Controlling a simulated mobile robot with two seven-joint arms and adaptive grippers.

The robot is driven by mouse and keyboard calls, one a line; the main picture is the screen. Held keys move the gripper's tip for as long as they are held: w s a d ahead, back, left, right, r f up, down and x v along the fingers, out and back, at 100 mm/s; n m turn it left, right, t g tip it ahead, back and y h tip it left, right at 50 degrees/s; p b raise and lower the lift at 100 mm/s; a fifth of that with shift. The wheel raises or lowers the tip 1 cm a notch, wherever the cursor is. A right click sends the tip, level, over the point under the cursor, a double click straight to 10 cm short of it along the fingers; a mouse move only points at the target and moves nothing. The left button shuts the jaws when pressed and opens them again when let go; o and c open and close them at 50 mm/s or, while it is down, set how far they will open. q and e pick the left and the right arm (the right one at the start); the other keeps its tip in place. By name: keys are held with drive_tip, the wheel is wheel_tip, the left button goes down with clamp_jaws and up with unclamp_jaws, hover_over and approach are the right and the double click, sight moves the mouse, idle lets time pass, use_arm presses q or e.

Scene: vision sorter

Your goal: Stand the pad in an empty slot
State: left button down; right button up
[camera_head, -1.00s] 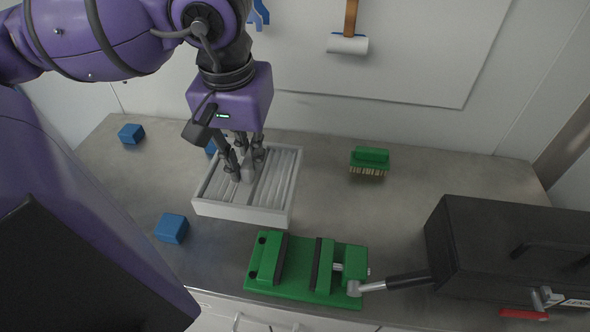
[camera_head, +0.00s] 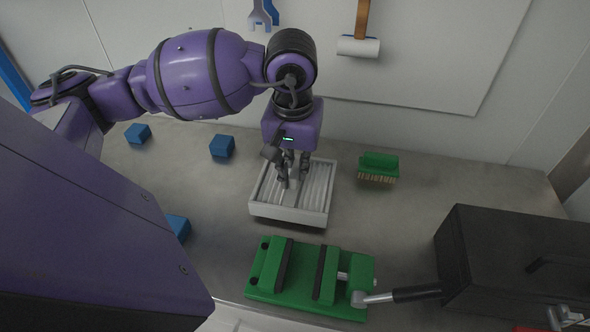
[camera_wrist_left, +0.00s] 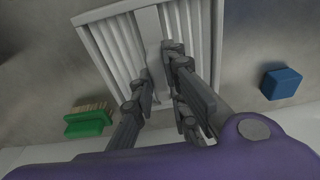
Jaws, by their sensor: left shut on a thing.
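A pale grey rack (camera_head: 262,212) with rows of narrow slots on either side of a middle strip sits on the worktop. My left gripper (camera_head: 292,183) points down into the rack over its middle. It is shut on a pale grey piece, which I take to be the pad (camera_head: 294,184). The fingers hide most of it, and I cannot tell whether its lower edge is in a slot. In the left wrist view the fingers (camera_wrist_left: 163,88) straddle the pale strip, with ribbed slots (camera_wrist_left: 112,40) showing beyond on both sides. My right gripper is not in view.
A green brush (camera_head: 378,167) lies close right of the rack. A green vise (camera_head: 268,268) stands in front, with a black toolbox (camera_head: 505,250) to the right. Several blue blocks (camera_head: 222,146) lie to the left. Worktop is free between the blocks and rack.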

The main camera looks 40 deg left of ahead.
use_arm(q)
drive_tip(key=shift+f, duration=0.6)
drive_tip(key=shift+f, duration=0.25)
drive_tip(key=c, duration=1.7)
unclamp_jaws()
drive_tip(key=shift+r, duration=0.1)
drive_tip(key=shift+c, duration=0.2)
